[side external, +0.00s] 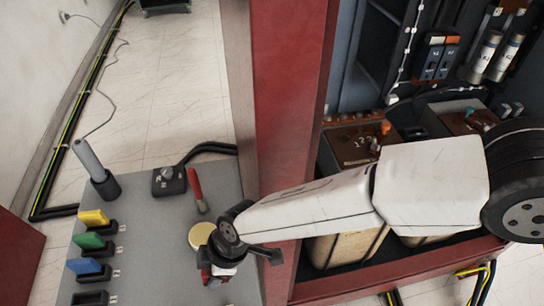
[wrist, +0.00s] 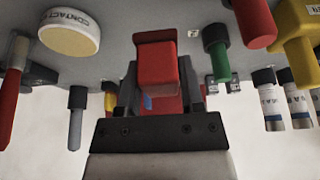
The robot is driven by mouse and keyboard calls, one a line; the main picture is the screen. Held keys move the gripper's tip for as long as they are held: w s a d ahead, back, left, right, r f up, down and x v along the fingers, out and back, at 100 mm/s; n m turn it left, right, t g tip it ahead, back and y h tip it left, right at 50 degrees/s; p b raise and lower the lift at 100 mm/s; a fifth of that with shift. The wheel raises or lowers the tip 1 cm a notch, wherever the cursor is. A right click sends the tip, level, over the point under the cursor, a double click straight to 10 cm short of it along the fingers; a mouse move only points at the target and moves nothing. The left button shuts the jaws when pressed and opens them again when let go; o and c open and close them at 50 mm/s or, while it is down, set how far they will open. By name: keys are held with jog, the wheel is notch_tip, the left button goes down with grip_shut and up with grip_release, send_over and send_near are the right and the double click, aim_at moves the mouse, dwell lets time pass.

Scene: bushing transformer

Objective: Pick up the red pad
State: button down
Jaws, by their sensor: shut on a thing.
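The red pad (wrist: 158,68) is between the two dark fingers of my gripper (wrist: 157,90) in the wrist view. My gripper is shut on it. In the side view, my gripper (side external: 220,268) is over the right part of the grey table, and a bit of the red pad (side external: 206,273) shows beside it. The gripper hides most of the pad there. I cannot tell whether the pad touches the table.
Yellow (side external: 93,217), green (side external: 89,241) and blue (side external: 84,266) pads stand in black holders on the grey table (side external: 150,230). An empty black holder (side external: 90,298) is in front. A round tin (side external: 201,236) and red-handled tool (side external: 195,187) are near my gripper. A red cabinet post (side external: 288,100) stands right.

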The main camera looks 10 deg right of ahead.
jog(key=s+d+r, duration=0.6)
jog(key=d, duration=0.2)
jog(key=shift+s+d, duration=0.25)
jog(key=shift+s, duration=0.05)
dwell(0.5)
